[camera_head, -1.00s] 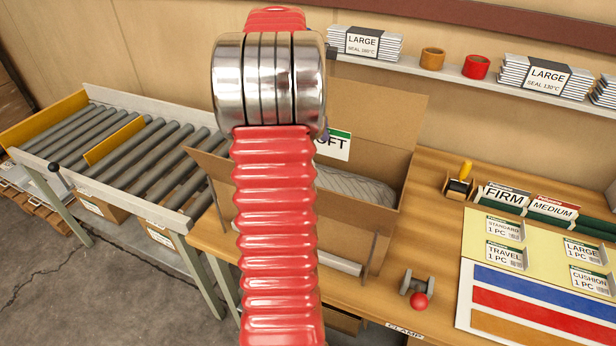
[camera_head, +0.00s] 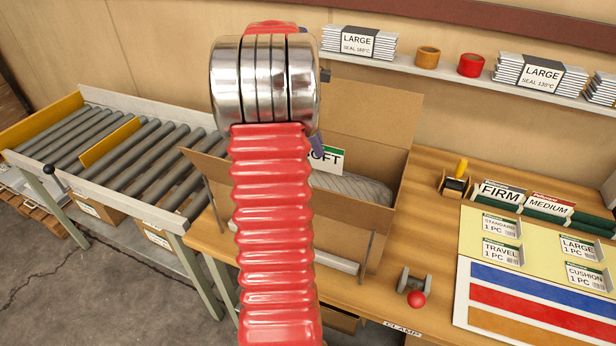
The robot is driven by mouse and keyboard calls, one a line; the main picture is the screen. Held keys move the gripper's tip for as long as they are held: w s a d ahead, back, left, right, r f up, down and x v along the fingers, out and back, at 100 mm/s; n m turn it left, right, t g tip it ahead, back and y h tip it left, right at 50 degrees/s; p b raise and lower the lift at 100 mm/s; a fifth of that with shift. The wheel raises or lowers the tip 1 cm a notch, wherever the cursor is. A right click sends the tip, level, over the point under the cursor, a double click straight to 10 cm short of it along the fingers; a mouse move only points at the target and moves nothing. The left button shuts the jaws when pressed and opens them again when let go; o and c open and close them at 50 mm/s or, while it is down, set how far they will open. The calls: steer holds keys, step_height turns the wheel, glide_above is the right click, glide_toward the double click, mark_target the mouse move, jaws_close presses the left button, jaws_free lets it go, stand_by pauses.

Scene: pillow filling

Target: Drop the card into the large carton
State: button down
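A white card with a green top edge, reading "SOFT" (camera_head: 328,158), shows just right of my arm, in front of the carton's raised back flap. My arm hides its left part. The large open carton (camera_head: 335,228) stands on the wooden bench with its flaps spread and a grey quilted pillow (camera_head: 352,188) inside. My gripper is hidden behind my red arm and its metal joint, so its fingers and any hold on the card cannot be seen. The card appears over the carton's opening; its exact height is unclear.
A roller conveyor (camera_head: 140,160) stands at the left. "FIRM" (camera_head: 500,194) and "MEDIUM" (camera_head: 547,207) cards stand at the right, beside a yellow board with smaller cards (camera_head: 478,225). A clamp with a red knob (camera_head: 416,298) sits at the bench front. A shelf (camera_head: 440,72) runs behind.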

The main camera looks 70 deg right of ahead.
steer(key=shift+f, duration=0.25)
steer(key=c, duration=2.5)
jaws_free()
steer(key=o, duration=0.5)
steer(key=shift+r, duration=0.1)
steer(key=v, duration=1.3)
steer(key=shift+w+r, duration=0.2)
steer(key=shift+r, duration=0.05)
